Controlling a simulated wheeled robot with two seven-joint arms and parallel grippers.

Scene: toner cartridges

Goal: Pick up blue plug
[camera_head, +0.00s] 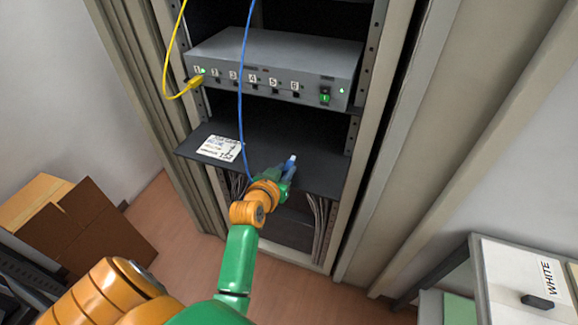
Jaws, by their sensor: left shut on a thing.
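The blue plug (291,161) is at the front of the dark rack shelf, its pale tip pointing up and away from me. My left gripper (286,172) is shut on it, low over the shelf's front part. Whether the plug still touches the shelf cannot be told. The blue cable (241,90) hangs from above in front of the grey switch box and runs down behind my left wrist. My right gripper is not in view.
The grey switch box (280,62) has numbered ports, with a yellow plug (196,81) in port 1. A paper note (220,149) lies on the shelf (265,150). Rack posts stand on both sides. A cardboard box (75,225) is at left, a white cabinet (510,275) at right.

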